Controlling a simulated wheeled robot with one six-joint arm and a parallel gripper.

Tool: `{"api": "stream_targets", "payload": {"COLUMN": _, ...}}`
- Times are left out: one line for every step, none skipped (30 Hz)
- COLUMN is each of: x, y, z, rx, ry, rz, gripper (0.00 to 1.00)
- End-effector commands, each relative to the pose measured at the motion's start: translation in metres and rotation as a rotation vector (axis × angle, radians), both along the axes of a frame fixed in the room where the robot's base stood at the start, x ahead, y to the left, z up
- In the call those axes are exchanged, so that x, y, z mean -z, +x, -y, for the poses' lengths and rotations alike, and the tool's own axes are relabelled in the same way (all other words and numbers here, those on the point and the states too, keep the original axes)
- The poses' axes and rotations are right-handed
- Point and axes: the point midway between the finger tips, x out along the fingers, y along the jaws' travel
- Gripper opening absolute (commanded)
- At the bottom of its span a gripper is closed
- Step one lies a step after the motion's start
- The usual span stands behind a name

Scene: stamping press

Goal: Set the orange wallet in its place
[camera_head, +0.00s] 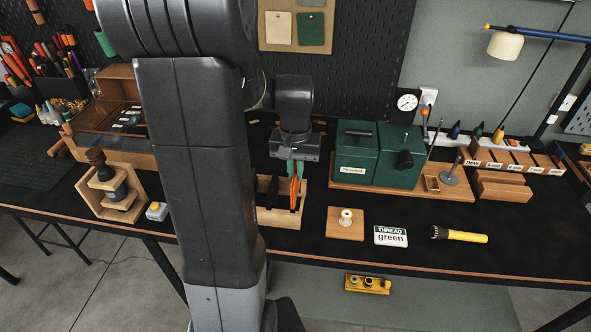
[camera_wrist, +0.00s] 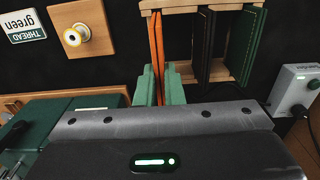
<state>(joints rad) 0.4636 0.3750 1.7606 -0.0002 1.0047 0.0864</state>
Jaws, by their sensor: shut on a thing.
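The orange wallet (camera_head: 294,190) is thin and stands upright, edge-on, between the fingers of my gripper (camera_head: 291,168). In the wrist view the orange wallet (camera_wrist: 156,42) rises from between the green fingertips (camera_wrist: 154,82), which are shut on it. A wooden rack (camera_head: 277,219) stands on the bench beneath my gripper. The wallet is at one end of the rack (camera_wrist: 212,79), beside dark wallets (camera_wrist: 203,45) and a dark green wallet (camera_wrist: 245,45) standing in it. I cannot tell whether the wallet's lower edge rests on the rack.
A green press (camera_head: 378,153) on a wooden board stands to the right. In front lie a thread spool on a wooden plate (camera_head: 345,229), a "THREAD green" card (camera_head: 391,236) and a yellow flashlight (camera_head: 460,235). A wooden stand (camera_head: 110,192) is left. My arm hides part of the bench.

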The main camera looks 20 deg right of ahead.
Motion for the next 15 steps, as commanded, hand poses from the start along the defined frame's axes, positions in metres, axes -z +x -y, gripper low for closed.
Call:
{"api": "stream_targets", "payload": {"x": 0.000, "y": 0.000, "z": 0.000, "rx": 0.000, "ry": 0.000, "rz": 0.000, "gripper": 0.00}}
{"api": "stream_targets", "payload": {"x": 0.001, "y": 0.000, "z": 0.000, "rx": 0.000, "ry": 0.000, "rz": 0.000, "gripper": 0.00}}
{"api": "stream_targets", "payload": {"x": 0.001, "y": 0.000, "z": 0.000, "rx": 0.000, "ry": 0.000, "rz": 0.000, "gripper": 0.00}}
{"api": "stream_targets", "payload": {"x": 0.002, "y": 0.000, "z": 0.000, "rx": 0.000, "ry": 0.000, "rz": 0.000, "gripper": 0.00}}
{"api": "stream_targets", "payload": {"x": 0.003, "y": 0.000, "z": 0.000, "rx": 0.000, "ry": 0.000, "rz": 0.000, "gripper": 0.00}}
{"api": "stream_targets", "payload": {"x": 0.004, "y": 0.000, "z": 0.000, "rx": 0.000, "ry": 0.000, "rz": 0.000, "gripper": 0.00}}
{"api": "stream_targets", "payload": {"x": 0.005, "y": 0.000, "z": 0.000, "rx": 0.000, "ry": 0.000, "rz": 0.000, "gripper": 0.00}}
{"api": "stream_targets", "payload": {"x": 0.006, "y": 0.000, "z": 0.000, "rx": 0.000, "ry": 0.000, "rz": 0.000, "gripper": 0.00}}
{"api": "stream_targets", "payload": {"x": 0.007, "y": 0.000, "z": 0.000, "rx": 0.000, "ry": 0.000, "rz": 0.000, "gripper": 0.00}}
{"api": "stream_targets", "payload": {"x": 0.008, "y": 0.000, "z": 0.000, "rx": 0.000, "ry": 0.000, "rz": 0.000, "gripper": 0.00}}
{"api": "stream_targets", "payload": {"x": 0.009, "y": 0.000, "z": 0.000, "rx": 0.000, "ry": 0.000, "rz": 0.000, "gripper": 0.00}}
{"api": "stream_targets", "payload": {"x": 0.011, "y": 0.000, "z": 0.000, "rx": 0.000, "ry": 0.000, "rz": 0.000, "gripper": 0.00}}
{"api": "stream_targets", "payload": {"x": 0.012, "y": 0.000, "z": 0.000, "rx": 0.000, "ry": 0.000, "rz": 0.000, "gripper": 0.00}}
{"api": "stream_targets", "payload": {"x": 0.012, "y": 0.000, "z": 0.000, "rx": 0.000, "ry": 0.000, "rz": 0.000, "gripper": 0.00}}
{"api": "stream_targets", "payload": {"x": 0.014, "y": 0.000, "z": 0.000, "rx": 0.000, "ry": 0.000, "rz": 0.000, "gripper": 0.00}}
